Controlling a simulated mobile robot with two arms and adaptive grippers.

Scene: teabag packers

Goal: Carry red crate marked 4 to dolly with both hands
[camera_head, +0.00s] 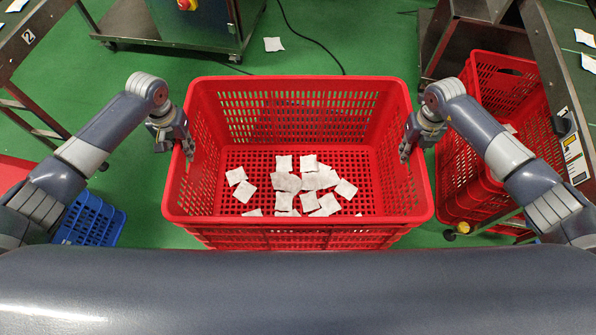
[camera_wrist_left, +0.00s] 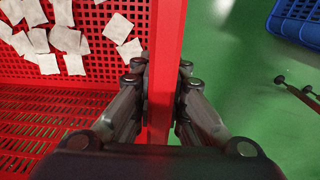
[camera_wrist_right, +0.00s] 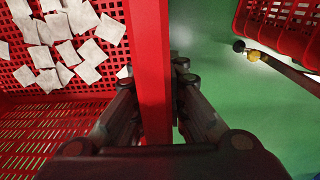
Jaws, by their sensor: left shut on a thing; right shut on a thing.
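A large red crate (camera_head: 299,234) with perforated walls is in the middle of the head view, in front of my body. Several white teabags (camera_head: 288,182) lie on its floor. My left gripper (camera_head: 188,148) is shut on the crate's left rim; the left wrist view shows the rim (camera_wrist_left: 165,60) between its fingers. My right gripper (camera_head: 405,150) is shut on the right rim, and the right wrist view shows that rim (camera_wrist_right: 152,60) between the fingers. No number 4 shows on the crate. The dolly cannot be made out for sure.
Stacked red crates (camera_head: 462,170) stand close at the right, beside a machine frame (camera_head: 560,90). A blue crate (camera_head: 90,222) is at the lower left. A grey machine cabinet (camera_head: 205,25) stands at the back. Green floor (camera_head: 350,40) is open beyond the crate, with a cable and a loose teabag (camera_head: 273,44).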

